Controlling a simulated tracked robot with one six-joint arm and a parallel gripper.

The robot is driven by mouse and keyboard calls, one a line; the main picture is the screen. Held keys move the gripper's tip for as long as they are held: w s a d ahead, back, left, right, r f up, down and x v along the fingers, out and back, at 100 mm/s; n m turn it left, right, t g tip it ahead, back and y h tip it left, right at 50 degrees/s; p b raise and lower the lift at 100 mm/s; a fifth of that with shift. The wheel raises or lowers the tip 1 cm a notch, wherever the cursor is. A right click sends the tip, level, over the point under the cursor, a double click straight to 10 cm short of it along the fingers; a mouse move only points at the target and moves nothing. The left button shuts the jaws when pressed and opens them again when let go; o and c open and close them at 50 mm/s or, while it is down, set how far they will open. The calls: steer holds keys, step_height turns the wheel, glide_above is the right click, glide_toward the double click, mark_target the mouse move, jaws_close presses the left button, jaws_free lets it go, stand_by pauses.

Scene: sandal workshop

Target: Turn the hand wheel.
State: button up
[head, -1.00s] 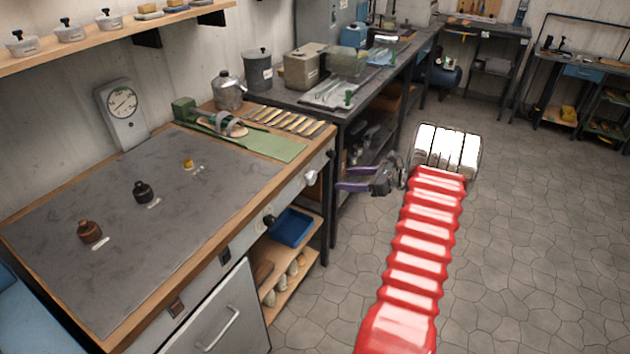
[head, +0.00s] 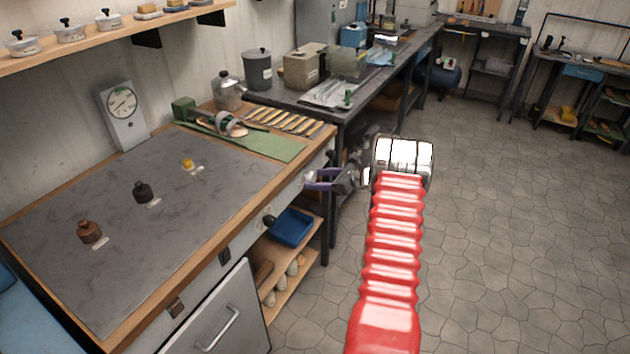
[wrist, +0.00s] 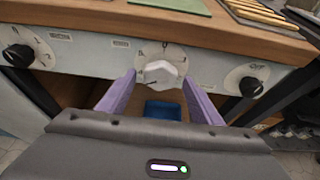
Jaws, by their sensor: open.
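A white lobed hand wheel (wrist: 161,73) sits on a round marked dial plate (wrist: 175,52) on the bench's front panel in the wrist view. My gripper (wrist: 158,78) is open, its purple fingers on the left and right of the wheel. Whether the fingers touch it I cannot tell. In the head view my gripper (head: 311,181) is at the front panel near the bench's right end, and the wheel is mostly hidden there.
Black knobs sit left (wrist: 18,55) and right (wrist: 250,87) of the wheel. A blue tray (head: 291,227) lies on the shelf below. The floor at right is clear.

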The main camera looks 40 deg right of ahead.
steer(key=shift+w+a+f, duration=0.2)
steer(key=shift+w, duration=0.35)
steer(key=shift+c, duration=0.6)
steer(key=c, duration=0.9)
steer(key=shift+a, duration=0.3)
steer(key=shift+d, duration=0.15)
